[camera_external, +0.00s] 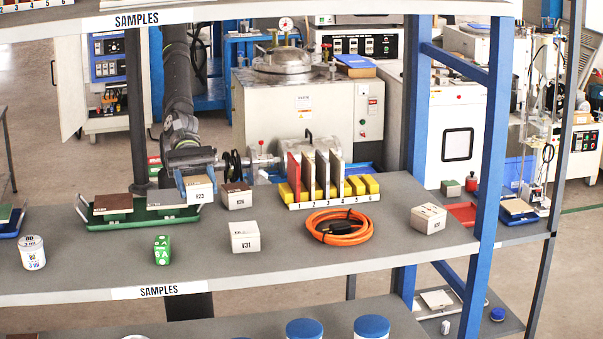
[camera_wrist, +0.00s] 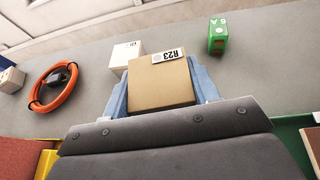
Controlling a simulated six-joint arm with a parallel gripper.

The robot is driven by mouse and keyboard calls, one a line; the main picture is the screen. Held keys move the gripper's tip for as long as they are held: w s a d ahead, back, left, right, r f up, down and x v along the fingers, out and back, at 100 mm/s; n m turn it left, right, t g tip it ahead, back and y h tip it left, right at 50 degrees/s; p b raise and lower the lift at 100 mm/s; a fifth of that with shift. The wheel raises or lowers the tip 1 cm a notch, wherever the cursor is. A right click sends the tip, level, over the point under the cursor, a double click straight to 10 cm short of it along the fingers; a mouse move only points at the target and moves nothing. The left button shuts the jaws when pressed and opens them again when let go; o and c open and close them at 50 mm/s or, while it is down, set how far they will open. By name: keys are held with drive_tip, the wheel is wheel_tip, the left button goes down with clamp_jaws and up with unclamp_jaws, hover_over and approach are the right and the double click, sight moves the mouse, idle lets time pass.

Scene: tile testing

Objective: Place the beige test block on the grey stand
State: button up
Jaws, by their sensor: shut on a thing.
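My gripper (camera_external: 196,184) is shut on the beige test block (camera_external: 201,190), labelled R23, above the grey shelf at the right end of the green tray. In the wrist view the block (camera_wrist: 160,82) sits between the two blue fingers, its beige face towards the camera and its label at the far edge. I cannot tell how far the block is above the shelf.
Nearby are a brown-topped block (camera_external: 237,201), a white block (camera_external: 245,243), a green block (camera_external: 162,250), a yellow tile rack (camera_external: 362,186), an orange cable coil (camera_external: 340,240) and a round tin (camera_external: 32,253). The shelf front has free room.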

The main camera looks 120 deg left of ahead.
drive_tip(key=shift+w+a, duration=0.5)
drive_tip(key=shift+a, duration=0.15)
drive_tip(key=shift+w+a, duration=0.45)
drive_tip(key=shift+a, duration=0.2)
wheel_tip(320, 180, up, 3)
hover_over(93, 265)
drive_tip(key=shift+s, duration=0.1)
wheel_tip(93, 265, down, 10)
drive_tip(key=shift+r, duration=0.15)
idle(0.3)
